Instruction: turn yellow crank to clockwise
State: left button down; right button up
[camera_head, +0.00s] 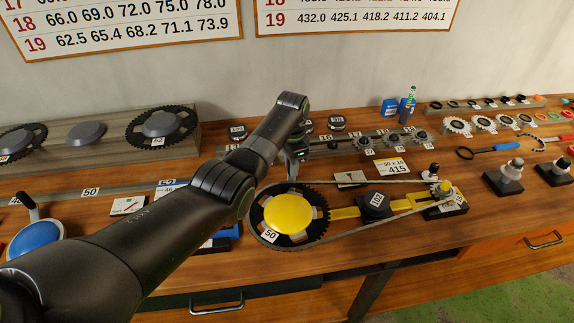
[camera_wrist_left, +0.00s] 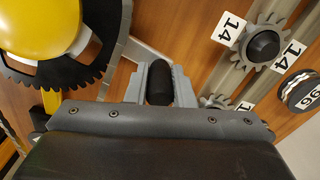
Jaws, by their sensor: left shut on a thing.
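The yellow crank's round hub (camera_head: 290,213) sits on a black toothed chainring (camera_head: 259,225) labelled 50, with a chain running right to a small sprocket (camera_head: 443,189). My left gripper (camera_head: 293,172) is at the far edge of the chainring, low over the bench. In the left wrist view its two grey fingers (camera_wrist_left: 159,86) are shut on a black handle (camera_wrist_left: 159,84), apparently the crank's. The yellow hub (camera_wrist_left: 38,25) and chainring teeth (camera_wrist_left: 62,68) show there at upper left. In the head view my left arm and gripper hide the handle. My right gripper is not in view.
A block labelled 102 (camera_head: 375,204) lies between hub and small sprocket. A rail of small sprockets (camera_head: 392,140) stands behind. A blue crank (camera_head: 36,237) is at the left, and grey-topped black stands (camera_head: 507,177) are at the right. The bench front right of the chain is clear.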

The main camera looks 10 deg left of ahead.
pick_arm(q)
jog(key=shift+d+m+b, duration=0.4)
jog(key=shift+d+m, duration=0.7)
jog(key=shift+d, duration=0.45)
jog(key=shift+d+m, duration=0.6)
jog(key=shift+d, duration=0.15)
jog(key=c, duration=1.3)
grip_release()
jog(key=shift+o, duration=0.2)
notch_tip(320, 180, up, 18)
jog(key=b, duration=0.1)
jog(key=shift+f, duration=0.25)
